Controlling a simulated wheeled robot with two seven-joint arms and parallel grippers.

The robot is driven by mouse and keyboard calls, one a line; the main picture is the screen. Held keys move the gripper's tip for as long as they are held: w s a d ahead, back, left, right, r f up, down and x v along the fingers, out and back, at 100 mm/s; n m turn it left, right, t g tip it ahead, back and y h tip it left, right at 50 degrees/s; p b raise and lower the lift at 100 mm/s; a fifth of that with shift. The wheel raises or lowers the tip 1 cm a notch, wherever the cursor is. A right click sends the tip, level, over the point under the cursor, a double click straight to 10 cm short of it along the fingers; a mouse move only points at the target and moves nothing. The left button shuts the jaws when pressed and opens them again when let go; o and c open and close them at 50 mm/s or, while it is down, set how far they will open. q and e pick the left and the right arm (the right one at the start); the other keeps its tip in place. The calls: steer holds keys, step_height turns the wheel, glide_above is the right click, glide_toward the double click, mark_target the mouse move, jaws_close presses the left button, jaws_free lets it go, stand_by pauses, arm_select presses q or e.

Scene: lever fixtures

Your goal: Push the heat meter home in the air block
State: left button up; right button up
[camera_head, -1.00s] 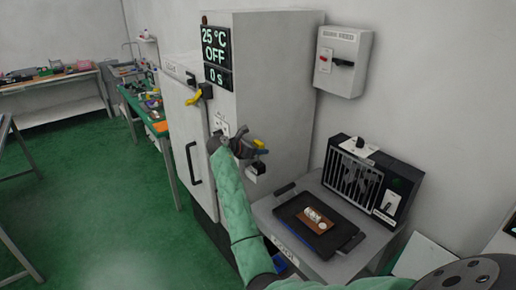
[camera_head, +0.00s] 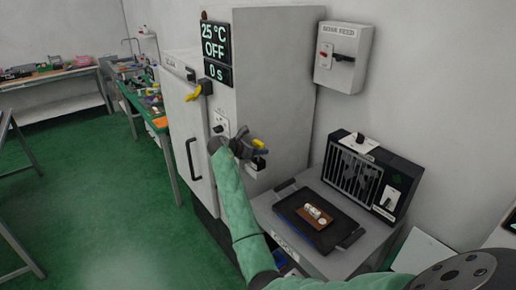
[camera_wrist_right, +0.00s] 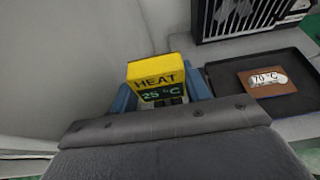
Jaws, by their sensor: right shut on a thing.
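The yellow heat meter (camera_wrist_right: 156,78), reading HEAT and 25 °C, is held between the blue fingers of my right gripper (camera_wrist_right: 165,98). It also shows in the head view (camera_head: 259,144) as a small yellow patch, beside the grey cabinet's side. My right gripper (camera_head: 248,149) is shut on it. A small black and white block (camera_head: 257,164) on the cabinet side is just below the meter; it may be the air block, but I cannot read its label. I cannot tell whether the meter touches it or how deep it sits. My left gripper is not in view.
The grey cabinet (camera_head: 275,85) stands close to my gripper, with a display (camera_head: 216,50) reading 25 °C, OFF, 0 s. A dark tray (camera_head: 345,238) with a brown 70 °C piece (camera_head: 324,222) lies below right, before a grilled unit (camera_head: 352,172). A switch box (camera_head: 342,57) hangs on the wall.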

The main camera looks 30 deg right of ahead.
steer(key=shift+f, duration=0.7)
steer(key=o, duration=1.1)
steer(key=shift+c, duration=0.2)
steer(key=shift+a, duration=0.35)
steer(key=b+v, duration=0.3)
steer(key=v, duration=0.4)
steer(key=shift+r, duration=0.15)
